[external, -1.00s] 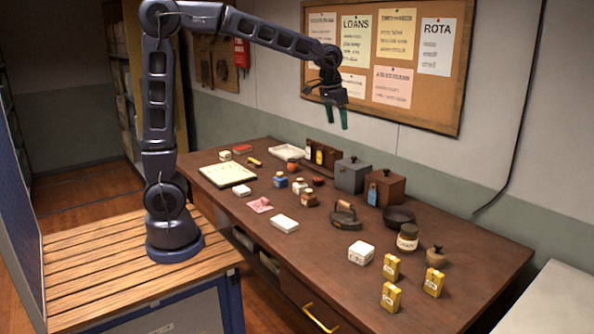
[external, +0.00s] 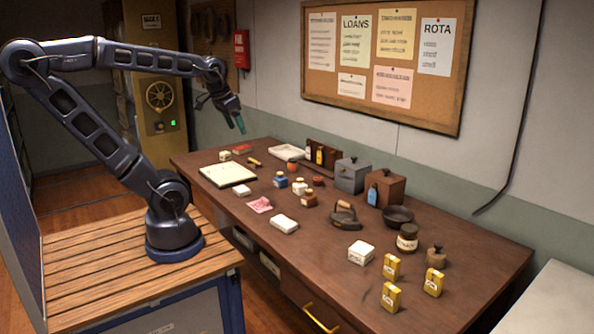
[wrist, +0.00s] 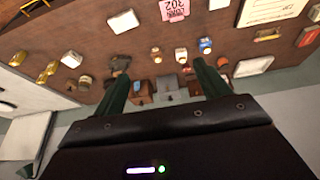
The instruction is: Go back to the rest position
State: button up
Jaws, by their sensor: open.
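My gripper (external: 238,124) hangs in the air above the far left end of the brown table (external: 330,250), with its green fingers pointing down and apart. It is empty. In the wrist view the two fingers (wrist: 160,70) stand wide apart with nothing held between them; the tabletop goods lie beyond. My arm reaches back over the slatted wooden stand and bends toward the wall.
The table holds a notepad (external: 228,174), a flat iron (external: 344,214), a grey box (external: 352,175), a wooden box (external: 385,187), a dark bowl (external: 398,217) and several yellow packets (external: 391,297). A cork board (external: 385,65) and red wall box (external: 241,50) are behind.

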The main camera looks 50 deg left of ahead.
jog(key=shift+s+a+f, duration=0.25)
jog(key=shift+s+f, duration=0.15)
jog(key=shift+s, duration=0.25)
jog(key=shift+s+a+f, duration=0.25)
jog(key=shift+s+f, duration=0.1)
jog(key=shift+s, duration=0.25)
dwell(1.4)
